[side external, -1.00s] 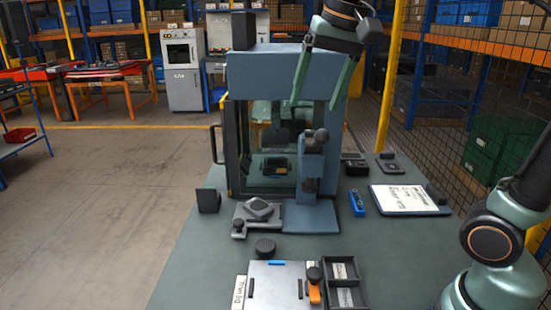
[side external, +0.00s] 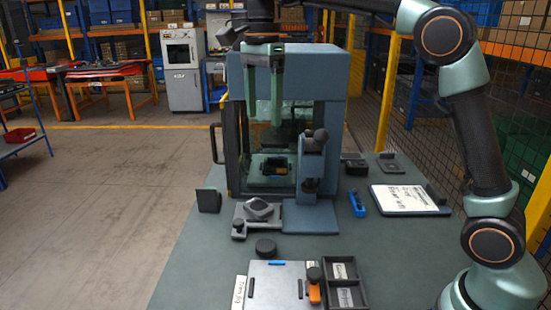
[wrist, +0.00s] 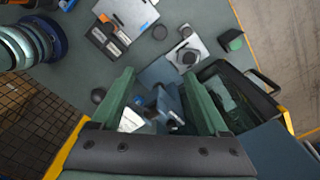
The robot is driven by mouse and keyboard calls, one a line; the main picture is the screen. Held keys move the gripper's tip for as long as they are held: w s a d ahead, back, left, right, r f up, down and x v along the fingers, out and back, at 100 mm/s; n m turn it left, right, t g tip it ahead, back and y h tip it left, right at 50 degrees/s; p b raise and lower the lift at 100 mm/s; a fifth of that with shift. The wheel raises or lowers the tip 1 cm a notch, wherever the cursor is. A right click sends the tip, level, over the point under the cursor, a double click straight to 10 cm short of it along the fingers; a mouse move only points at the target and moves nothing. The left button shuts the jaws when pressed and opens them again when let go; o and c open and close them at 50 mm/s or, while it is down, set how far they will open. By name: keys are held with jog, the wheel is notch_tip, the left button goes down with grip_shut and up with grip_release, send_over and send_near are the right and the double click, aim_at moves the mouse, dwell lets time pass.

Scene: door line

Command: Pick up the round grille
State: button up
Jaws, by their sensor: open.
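A dark round disc (side external: 265,247), which may be the round grille, lies flat on the bench between the grey fixture and the light plate. I cannot make out any grille slots. It also shows in the wrist view (wrist: 159,32). My gripper (side external: 264,118) points down, open and empty, in line with the blue-framed cabinet (side external: 330,86) in the side view, well above the disc. In the wrist view its green fingers (wrist: 158,80) are spread apart, with nothing held between them.
A grey fixture (side external: 257,211) and a blue-grey upright stand (side external: 312,170) are at the cabinet front. A light plate (side external: 272,290) and black divided tray (side external: 345,270) lie nearer. A blue tool (side external: 357,203) and white clipboard (side external: 403,199) are right.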

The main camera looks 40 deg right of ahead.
send_over(265, 245)
jog(key=f, duration=2.8)
jog(key=shift+d+f, duration=0.1)
jog(key=shift+d, duration=0.15)
jog(key=shift+a+f, duration=0.15)
jog(key=shift+f, duration=2.65)
jog(key=c, duration=1.1)
